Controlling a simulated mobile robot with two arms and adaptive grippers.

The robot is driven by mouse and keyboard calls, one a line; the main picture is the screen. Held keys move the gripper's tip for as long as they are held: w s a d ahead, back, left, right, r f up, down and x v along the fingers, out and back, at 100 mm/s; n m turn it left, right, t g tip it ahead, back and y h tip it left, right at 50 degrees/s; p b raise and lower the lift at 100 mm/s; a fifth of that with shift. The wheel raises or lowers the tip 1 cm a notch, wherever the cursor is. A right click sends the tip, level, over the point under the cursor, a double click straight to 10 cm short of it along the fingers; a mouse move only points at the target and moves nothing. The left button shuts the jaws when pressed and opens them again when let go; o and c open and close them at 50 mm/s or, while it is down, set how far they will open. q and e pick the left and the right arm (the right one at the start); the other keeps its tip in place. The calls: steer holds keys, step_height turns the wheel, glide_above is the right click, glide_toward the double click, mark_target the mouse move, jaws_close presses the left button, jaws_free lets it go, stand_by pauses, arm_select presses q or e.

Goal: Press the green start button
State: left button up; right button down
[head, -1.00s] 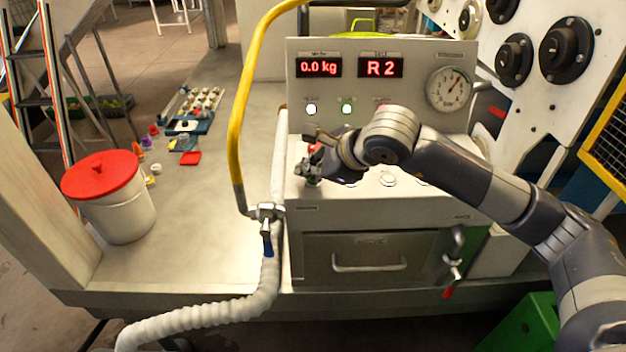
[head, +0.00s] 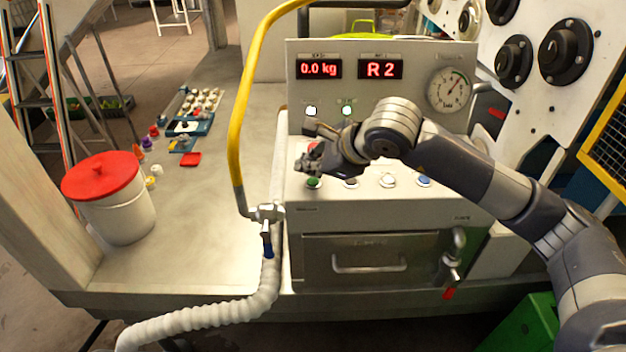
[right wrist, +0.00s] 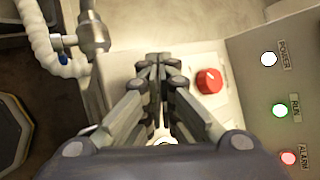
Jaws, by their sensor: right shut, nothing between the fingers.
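The green start button (head: 313,183) sits at the left end of the button row on the press's sloping panel. My right gripper (head: 308,166) is shut and empty, just above and behind the button in the head view, apart from it. In the right wrist view the closed fingertips (right wrist: 158,60) point past the red button (right wrist: 209,81). The green button is mostly hidden under the fingers there. My left gripper is not in view.
The RUN lamp (right wrist: 280,110) glows green-white and the POWER lamp (right wrist: 269,59) white. The displays (head: 381,69) read 0.0 kg and R 2. White buttons (head: 388,181) and a blue one (head: 424,181) lie to the right. A yellow pipe (head: 238,130) stands left.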

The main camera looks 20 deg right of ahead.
mark_target(311, 184)
steer(key=shift+r, duration=0.15)
steer(key=shift+r+p, duration=1.15)
steer(key=shift+r, duration=1.25)
steer(key=shift+f, duration=0.1)
